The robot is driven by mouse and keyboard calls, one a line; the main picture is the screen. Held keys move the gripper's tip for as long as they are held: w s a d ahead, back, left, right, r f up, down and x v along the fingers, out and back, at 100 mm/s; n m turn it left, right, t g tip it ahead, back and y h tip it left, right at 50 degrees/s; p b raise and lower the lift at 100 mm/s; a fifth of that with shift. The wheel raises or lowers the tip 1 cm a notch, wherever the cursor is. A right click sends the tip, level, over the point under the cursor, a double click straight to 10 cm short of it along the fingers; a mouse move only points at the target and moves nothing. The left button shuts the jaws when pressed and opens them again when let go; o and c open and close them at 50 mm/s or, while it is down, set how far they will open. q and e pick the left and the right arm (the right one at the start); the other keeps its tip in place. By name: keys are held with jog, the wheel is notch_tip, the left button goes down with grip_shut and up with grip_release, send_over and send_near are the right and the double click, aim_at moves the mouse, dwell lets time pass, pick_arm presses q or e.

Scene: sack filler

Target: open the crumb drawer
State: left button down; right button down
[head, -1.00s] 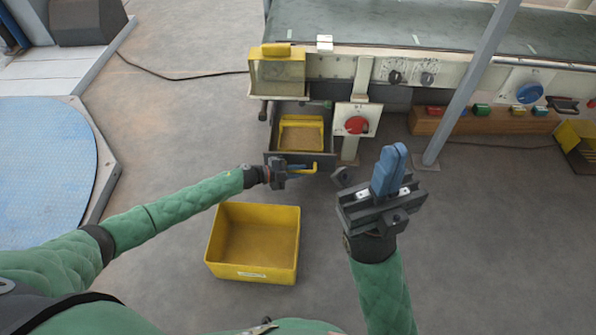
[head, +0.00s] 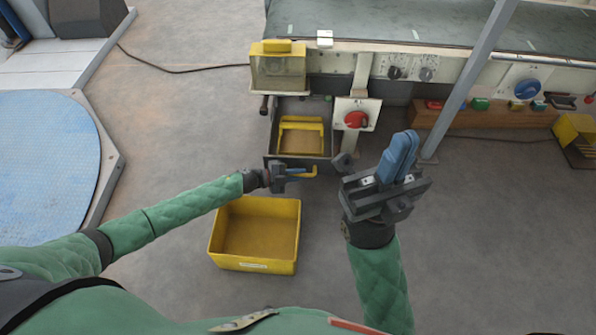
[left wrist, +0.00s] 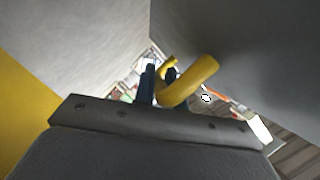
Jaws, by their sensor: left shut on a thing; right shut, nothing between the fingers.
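The crumb drawer (head: 270,147) is a dark grey box under the machine's left end. It stands pulled out, and a yellow tray (head: 301,122) shows inside it. Its yellow handle (head: 309,172) is on the drawer's front. My left gripper (head: 288,174) is shut on this handle, and its fingers partly hide it. In the left wrist view the curved yellow handle (left wrist: 193,82) shows close up beside a dark finger. My right gripper (head: 398,157) is shut and empty, blue fingers together, to the right of the drawer.
An open yellow bin (head: 254,265) stands on the floor just in front of the drawer, below my left forearm. A red knob (head: 356,119) is right of the drawer. A grey post (head: 462,85) slants up behind my right gripper.

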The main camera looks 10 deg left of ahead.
pick_arm(q)
jog(key=c, duration=1.5)
grip_release()
jog(key=shift+o, duration=0.2)
jog(key=shift+a, duration=0.1)
jog(key=p+v, duration=0.2)
jog(key=v, duration=0.5)
jog(key=shift+s+a, duration=0.2)
jog(key=shift+a, duration=0.1)
